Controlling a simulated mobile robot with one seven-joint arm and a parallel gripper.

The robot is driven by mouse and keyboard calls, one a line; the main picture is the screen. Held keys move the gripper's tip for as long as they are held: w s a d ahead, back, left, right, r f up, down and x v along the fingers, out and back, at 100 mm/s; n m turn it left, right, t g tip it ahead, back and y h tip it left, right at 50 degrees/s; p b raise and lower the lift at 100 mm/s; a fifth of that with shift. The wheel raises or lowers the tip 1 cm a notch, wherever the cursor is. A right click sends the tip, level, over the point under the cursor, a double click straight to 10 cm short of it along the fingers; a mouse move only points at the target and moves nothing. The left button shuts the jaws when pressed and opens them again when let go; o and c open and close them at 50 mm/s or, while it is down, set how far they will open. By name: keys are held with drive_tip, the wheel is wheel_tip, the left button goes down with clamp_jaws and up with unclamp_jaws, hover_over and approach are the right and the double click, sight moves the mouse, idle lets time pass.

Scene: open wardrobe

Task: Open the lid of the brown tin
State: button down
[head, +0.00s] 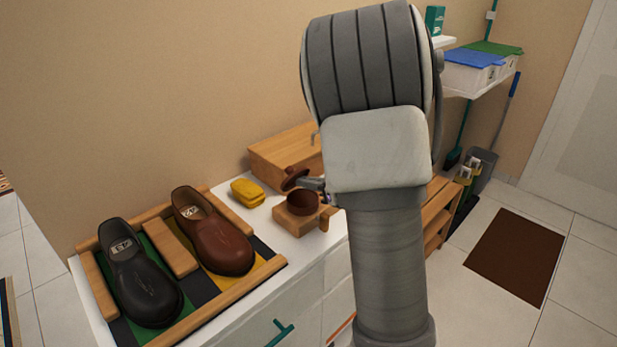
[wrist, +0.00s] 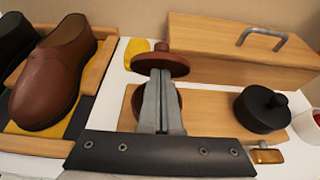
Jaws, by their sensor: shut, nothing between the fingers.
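The brown tin (head: 303,203) sits on a wooden block on the white cabinet top, its round mouth open in the head view. Its brown lid (head: 294,180) is raised and tilted at the tin's far side; whether it still joins the tin is unclear. In the wrist view the lid (wrist: 160,65) shows with its knob beyond my fingertips, and the tin (wrist: 174,101) is mostly hidden behind my fingers. My gripper (head: 308,183) is shut and empty, above the tin with its tips at the lid; it also shows in the wrist view (wrist: 160,76). Touching cannot be told.
A black lidded tin (wrist: 261,109) stands right of the brown tin on the wooden block (wrist: 215,105). A wooden box (wrist: 240,55) with a metal handle is behind. A yellow sponge-like block (head: 247,192) and a shoe tray (head: 215,310) with two shoes lie left.

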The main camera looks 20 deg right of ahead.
sight(297, 170)
drive_tip(key=r+p, duration=0.1)
drive_tip(key=g+p, duration=0.1)
drive_tip(key=p, duration=0.1)
drive_tip(key=shift+w+a+r, duration=0.1)
drive_tip(key=shift+w+r, duration=0.2)
drive_tip(key=shift+r, duration=0.05)
drive_tip(key=g+p, duration=0.1)
drive_tip(key=p, duration=0.1)
drive_tip(key=w+g+h+p, duration=0.1)
drive_tip(key=p, duration=0.2)
drive_tip(key=shift+w+a+r, duration=0.1)
drive_tip(key=shift+a+r, duration=0.15)
drive_tip(key=shift+r, duration=0.15)
drive_tip(key=g+p, duration=0.1)
drive_tip(key=p, duration=0.1)
drive_tip(key=w+h+p, duration=0.1)
drive_tip(key=p, duration=0.1)
drive_tip(key=shift+a+g+p, duration=0.2)
drive_tip(key=shift+g+p, duration=0.15)
drive_tip(key=shift+g, duration=0.05)
drive_tip(key=shift+w+g+p, duration=0.15)
drive_tip(key=shift+g+p, duration=0.15)
drive_tip(key=shift+p, duration=0.3)
drive_tip(key=shift+a+f+p, duration=0.1)
drive_tip(key=shift+f+p, duration=0.05)
drive_tip(key=shift+p, duration=0.15)
